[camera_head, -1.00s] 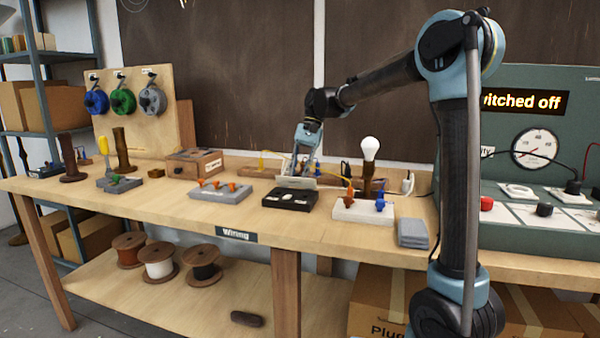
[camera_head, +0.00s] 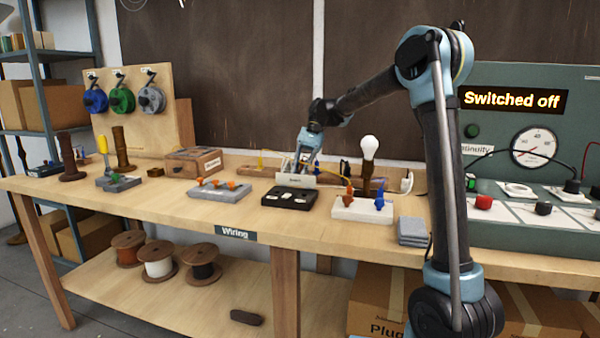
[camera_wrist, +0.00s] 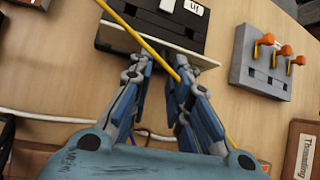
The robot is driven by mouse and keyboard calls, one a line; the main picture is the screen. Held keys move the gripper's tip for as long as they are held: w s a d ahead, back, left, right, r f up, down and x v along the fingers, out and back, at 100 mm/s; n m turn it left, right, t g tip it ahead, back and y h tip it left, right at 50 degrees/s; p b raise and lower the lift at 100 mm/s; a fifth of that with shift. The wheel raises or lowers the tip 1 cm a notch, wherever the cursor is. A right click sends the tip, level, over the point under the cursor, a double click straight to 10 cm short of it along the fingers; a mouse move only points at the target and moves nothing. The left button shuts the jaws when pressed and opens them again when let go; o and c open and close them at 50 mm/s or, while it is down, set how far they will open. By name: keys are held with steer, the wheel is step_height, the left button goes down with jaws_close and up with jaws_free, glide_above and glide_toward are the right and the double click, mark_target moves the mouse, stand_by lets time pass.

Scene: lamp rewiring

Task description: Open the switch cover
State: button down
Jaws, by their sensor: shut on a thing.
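The switch base (camera_head: 291,199) is a black block on the workbench. It also shows at the top of the wrist view (camera_wrist: 150,25), with a small white label on it. The pale switch cover (camera_head: 296,180) stands about upright along the base's far edge. In the wrist view the cover (camera_wrist: 180,50) is a thin light plate seen nearly edge-on. My gripper (camera_head: 305,169) reaches down behind the base and is shut on the cover. In the wrist view its fingertips (camera_wrist: 165,70) meet at the plate; the exact contact is partly hidden.
A grey block with orange levers (camera_head: 219,190) stands left of the base, and a white block with orange and blue levers (camera_head: 362,209) right. A yellow wire (camera_wrist: 140,38) crosses near my fingers. The bench front (camera_head: 275,225) is clear.

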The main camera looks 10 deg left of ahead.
steer(key=c, duration=1.5)
jaws_free()
steer(key=shift+r, duration=0.1)
steer(key=shift+v, duration=3.65)
